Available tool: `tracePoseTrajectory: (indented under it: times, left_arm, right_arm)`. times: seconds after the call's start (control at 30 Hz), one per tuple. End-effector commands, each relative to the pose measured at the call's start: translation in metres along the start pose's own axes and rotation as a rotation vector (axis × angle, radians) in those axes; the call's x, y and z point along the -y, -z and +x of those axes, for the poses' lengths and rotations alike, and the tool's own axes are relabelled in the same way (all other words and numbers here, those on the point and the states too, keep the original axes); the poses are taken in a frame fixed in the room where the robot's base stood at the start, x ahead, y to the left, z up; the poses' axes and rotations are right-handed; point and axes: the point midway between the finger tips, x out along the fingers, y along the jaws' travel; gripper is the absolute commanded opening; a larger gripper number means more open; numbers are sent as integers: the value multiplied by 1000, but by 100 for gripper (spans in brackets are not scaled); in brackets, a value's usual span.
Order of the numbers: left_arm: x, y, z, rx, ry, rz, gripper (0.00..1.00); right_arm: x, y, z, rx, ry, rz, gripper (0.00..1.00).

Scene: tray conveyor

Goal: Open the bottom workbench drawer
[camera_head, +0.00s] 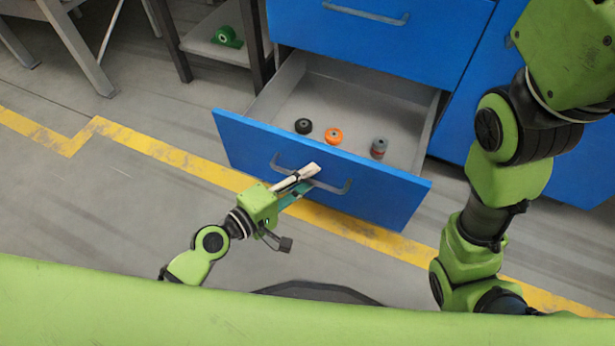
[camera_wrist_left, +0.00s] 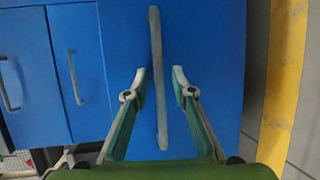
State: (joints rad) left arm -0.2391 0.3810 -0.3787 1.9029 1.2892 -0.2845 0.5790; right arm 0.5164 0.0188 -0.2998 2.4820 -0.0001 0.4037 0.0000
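The bottom drawer (camera_head: 385,205) of the blue workbench stands pulled well out, with its grey inside in view. Its front also fills much of the left wrist view (camera_wrist_left: 215,50). The grey bar handle (camera_head: 335,188) runs along the front, partly hidden by my gripper in the head view. My left gripper (camera_head: 305,175) is at the handle. In the left wrist view, the open fingers (camera_wrist_left: 159,75) stand on either side of the handle (camera_wrist_left: 157,95), with a small gap on each side. My right arm shows at the right; its gripper is not in view.
A black roll (camera_head: 303,126), an orange roll (camera_head: 333,136) and a grey-red piece (camera_head: 379,148) lie in the drawer. A shut drawer (camera_head: 385,45) is above. A shelf (camera_head: 215,40) holds a green item (camera_head: 227,37). Floor in front is clear.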

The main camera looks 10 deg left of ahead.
Motion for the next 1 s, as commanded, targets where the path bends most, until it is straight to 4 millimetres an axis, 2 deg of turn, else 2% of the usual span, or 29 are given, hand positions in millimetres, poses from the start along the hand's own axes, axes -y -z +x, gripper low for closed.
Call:
tracePoseTrajectory:
  times: [0.3,0.43,0.7,1.0]
  left_arm:
    - [0,-1,0,2,0,-1,25]
    - [1,-1,-9,2,1,-1,25]
    - [2,-2,-54,4,5,-1,25]
    - [1,-1,-95,-1,2,-6,25]
  right_arm:
    - [0,2,1,-8,-2,0,40]
    - [0,2,1,-6,-1,0,40]
    - [0,1,0,-3,-1,0,40]
    - [0,1,0,-2,-1,1,40]
